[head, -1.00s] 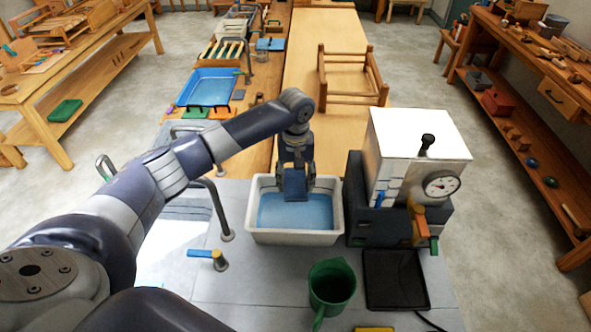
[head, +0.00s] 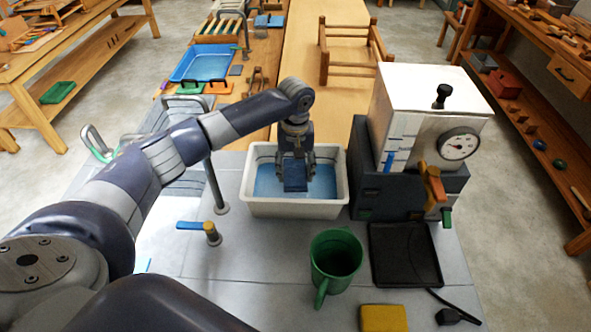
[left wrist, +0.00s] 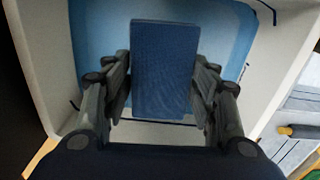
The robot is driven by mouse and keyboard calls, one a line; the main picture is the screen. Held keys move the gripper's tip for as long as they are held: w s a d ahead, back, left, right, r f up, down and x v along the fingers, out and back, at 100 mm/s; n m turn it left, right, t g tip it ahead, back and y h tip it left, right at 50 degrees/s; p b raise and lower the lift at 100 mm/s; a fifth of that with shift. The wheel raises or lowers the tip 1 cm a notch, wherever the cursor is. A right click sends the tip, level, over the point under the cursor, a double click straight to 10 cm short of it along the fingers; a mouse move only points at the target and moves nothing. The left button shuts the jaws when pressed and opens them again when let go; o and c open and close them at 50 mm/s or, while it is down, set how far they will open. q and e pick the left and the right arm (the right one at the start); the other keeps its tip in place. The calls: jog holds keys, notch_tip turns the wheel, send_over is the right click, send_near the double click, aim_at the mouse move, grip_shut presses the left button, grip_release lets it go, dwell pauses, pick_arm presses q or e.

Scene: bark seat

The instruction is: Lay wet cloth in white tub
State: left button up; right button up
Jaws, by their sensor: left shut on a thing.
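The white tub (head: 293,208) stands on the grey worktop with blue water or a blue bottom showing inside. My left gripper (head: 295,168) reaches down over the tub and is shut on a dark blue cloth (head: 295,180), which looks like a folded flat block. In the left wrist view the cloth (left wrist: 164,70) sits between the two fingers, with the blue interior of the tub (left wrist: 35,60) beyond it. Whether the cloth touches the water cannot be told. My right gripper is not in view.
A white box with a gauge (head: 425,110) stands close to the tub's right. A green mug (head: 335,262), a black tray (head: 404,255) and a yellow sponge-like block (head: 384,318) lie in front. A tap with a blue handle (head: 211,233) is at the left. A wooden frame (head: 350,55) stands behind.

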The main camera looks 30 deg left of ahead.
pick_arm(q)
jog(key=shift+f, duration=0.1)
jog(key=o, duration=1.1)
notch_tip(320, 180, up, 12)
jog(key=shift+s, duration=0.1)
